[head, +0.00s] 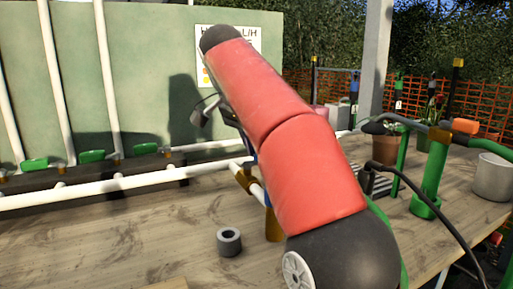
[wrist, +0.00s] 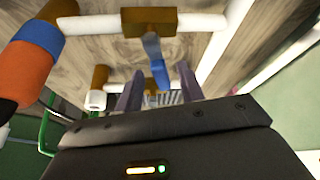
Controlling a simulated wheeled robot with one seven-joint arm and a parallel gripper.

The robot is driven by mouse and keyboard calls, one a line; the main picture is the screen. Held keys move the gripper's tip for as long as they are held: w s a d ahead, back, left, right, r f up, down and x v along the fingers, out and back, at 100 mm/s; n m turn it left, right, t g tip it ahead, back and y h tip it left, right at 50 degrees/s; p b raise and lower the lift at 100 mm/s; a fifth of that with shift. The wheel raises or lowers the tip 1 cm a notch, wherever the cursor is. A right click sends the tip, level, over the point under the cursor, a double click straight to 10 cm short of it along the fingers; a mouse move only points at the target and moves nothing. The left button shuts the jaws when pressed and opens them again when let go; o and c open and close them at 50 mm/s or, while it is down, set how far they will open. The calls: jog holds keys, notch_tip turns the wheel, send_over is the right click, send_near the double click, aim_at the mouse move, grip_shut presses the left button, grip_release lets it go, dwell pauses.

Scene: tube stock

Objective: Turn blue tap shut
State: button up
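The blue tap handle (wrist: 159,72) shows in the wrist view as a narrow blue lever, hanging from a brass valve body (wrist: 150,21) on a white pipe. My gripper (wrist: 157,86) has its two grey fingers apart, one on each side of the lever in the picture. I cannot tell whether either finger touches it. In the head view my red arm covers most of this spot. Only a sliver of blue (head: 267,196) shows beside the arm, near a brass fitting (head: 244,179) on the white pipe.
A white pipe (head: 100,193) runs low along the bench (head: 120,240), with green-handled taps (head: 92,156) behind it. A grey ring (head: 229,241) sits on the bench. A green pump (head: 430,180), a flower pot (head: 386,148) and a grey pot (head: 494,177) stand at right.

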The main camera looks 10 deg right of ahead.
jog(key=shift+r, duration=0.1)
jog(key=shift+a+r, duration=0.1)
jog(key=shift+r, duration=0.1)
jog(key=s+a, duration=0.6)
jog(key=a, duration=0.4)
jog(key=shift+a+r, duration=0.25)
jog(key=shift+a, duration=0.1)
jog(key=shift+s, duration=0.1)
